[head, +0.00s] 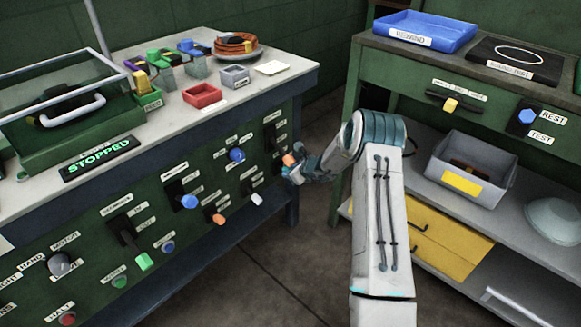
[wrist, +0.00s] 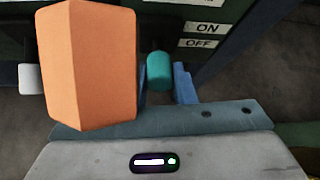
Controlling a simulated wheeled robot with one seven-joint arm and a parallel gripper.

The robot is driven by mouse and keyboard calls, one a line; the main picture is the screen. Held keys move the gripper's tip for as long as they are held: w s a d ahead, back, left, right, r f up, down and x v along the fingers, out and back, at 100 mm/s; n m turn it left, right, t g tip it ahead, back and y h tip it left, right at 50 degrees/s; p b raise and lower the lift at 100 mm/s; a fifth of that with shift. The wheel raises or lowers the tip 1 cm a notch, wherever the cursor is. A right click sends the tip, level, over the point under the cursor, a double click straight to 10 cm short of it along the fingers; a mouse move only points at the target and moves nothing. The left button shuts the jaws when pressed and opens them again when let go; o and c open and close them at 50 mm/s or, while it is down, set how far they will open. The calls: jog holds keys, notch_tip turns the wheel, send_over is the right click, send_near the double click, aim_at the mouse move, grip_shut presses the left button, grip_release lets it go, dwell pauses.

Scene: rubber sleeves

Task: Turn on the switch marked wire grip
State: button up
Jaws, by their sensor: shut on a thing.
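My gripper (head: 291,174) is at the right end of the green front panel (head: 215,165), low among the switches. In the wrist view its blue fingers (wrist: 161,84) stand on either side of a teal switch knob (wrist: 159,67) and are shut on it. ON and OFF labels sit just right of this knob. A large orange switch handle (wrist: 92,65) sticks out close to the camera and partly covers the left finger. The orange handle also shows just above my gripper in the head view (head: 289,159). The words "wire grip" cannot be read in either view.
A white knob (head: 257,198), a blue knob (head: 237,155) and an orange knob (head: 218,218) are left of my gripper. A second green bench (head: 465,75) with a blue tray (head: 418,28) stands at right. The floor between the benches is clear.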

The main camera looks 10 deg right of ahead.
jog(key=shift+h+p, duration=0.3)
jog(key=shift+p, duration=0.15)
jog(key=o, duration=1)
jog(key=shift+r, duration=0.1)
jog(key=p+v, duration=0.1)
jog(key=v, duration=1.2)
jog(key=shift+d+r, duration=0.2)
jog(key=shift+r, duration=0.15)
jog(key=shift+s, duration=0.15)
